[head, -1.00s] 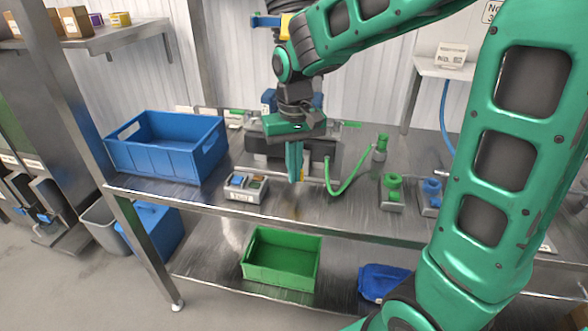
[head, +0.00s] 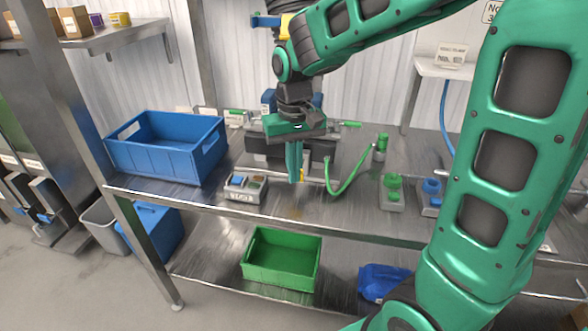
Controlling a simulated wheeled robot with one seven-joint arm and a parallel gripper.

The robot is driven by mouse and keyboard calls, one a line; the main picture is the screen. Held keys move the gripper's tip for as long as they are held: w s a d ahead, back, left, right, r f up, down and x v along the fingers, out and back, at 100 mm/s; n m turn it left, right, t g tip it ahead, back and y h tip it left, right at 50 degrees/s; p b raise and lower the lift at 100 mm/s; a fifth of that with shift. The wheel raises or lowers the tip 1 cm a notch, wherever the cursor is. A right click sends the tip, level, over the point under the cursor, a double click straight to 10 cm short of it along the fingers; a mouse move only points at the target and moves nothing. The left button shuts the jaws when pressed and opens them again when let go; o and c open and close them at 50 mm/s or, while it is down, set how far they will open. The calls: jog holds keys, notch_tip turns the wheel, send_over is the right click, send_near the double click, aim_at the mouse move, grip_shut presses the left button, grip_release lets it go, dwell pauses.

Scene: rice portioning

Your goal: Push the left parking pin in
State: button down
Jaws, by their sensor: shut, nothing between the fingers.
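My gripper (head: 295,178) points down over the steel table in the middle of the head view. Its fingers are together with nothing between them. They are in front of a dark machine block (head: 262,148) with a green-handled part at its right. I cannot make out the left parking pin; my gripper and wrist cover part of the block.
A blue crate (head: 150,160) stands at the left of the steel table. A small control box (head: 244,190) sits at the front edge. A green hose (head: 350,184) curves right of my gripper, near green (head: 392,186) and blue (head: 431,190) fittings. A green crate (head: 270,273) is on the lower shelf.

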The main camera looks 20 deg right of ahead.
jog(key=shift+w+d, duration=0.1)
jog(key=shift+w, duration=0.05)
jog(key=shift+w+d, duration=0.65)
jog(key=shift+w, duration=0.25)
jog(key=shift+w+d, duration=0.6)
jog(key=shift+w, duration=0.25)
notch_tip(320, 180, up, 7)
jog(key=s+a, duration=0.1)
jog(key=shift+s+a, duration=0.15)
jog(key=shift+s, duration=0.25)
jog(key=s+d+f+m, duration=0.2)
jog(key=s+d, duration=0.5)
jog(key=s, duration=0.5)
jog(key=s+d+f+m, duration=0.3)
jog(key=s+d, duration=0.5)
jog(key=s, duration=0.5)
jog(key=shift+s+d+f, duration=0.25)
jog(key=shift+f, duration=0.65)
